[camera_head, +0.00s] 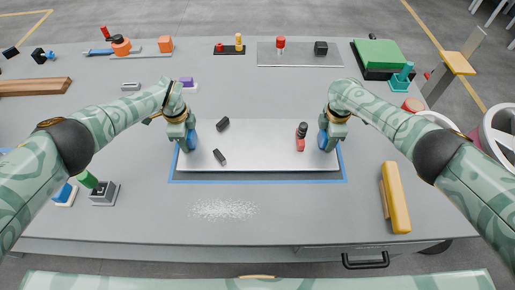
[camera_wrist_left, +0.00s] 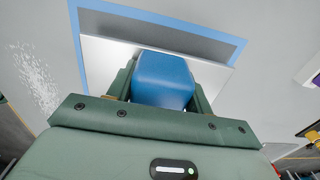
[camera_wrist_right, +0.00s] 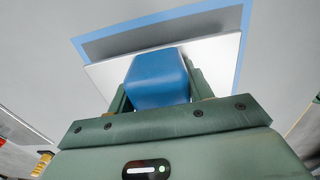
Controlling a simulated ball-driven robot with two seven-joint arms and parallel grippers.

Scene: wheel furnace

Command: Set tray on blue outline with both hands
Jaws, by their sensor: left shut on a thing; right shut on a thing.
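A pale flat tray (camera_head: 255,160) with blue handles at both ends lies over a blue outline (camera_head: 258,182) on the grey table. The outline shows past the tray's front edge, with a strip of bare table between them. I cannot tell whether the tray hovers or touches the table. My left gripper (camera_head: 187,138) is shut on the left handle (camera_wrist_left: 163,80). My right gripper (camera_head: 329,138) is shut on the right handle (camera_wrist_right: 157,78). Two dark parts (camera_head: 222,125) and a red-and-black piece (camera_head: 301,140) are on the tray.
A yellow bar (camera_head: 396,197) lies right of the outline. A grey block with a green knob (camera_head: 103,194) stands to the left. White specks (camera_head: 223,209) mark the table in front. A grey plate (camera_head: 300,54) and a green block (camera_head: 378,53) are at the back.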

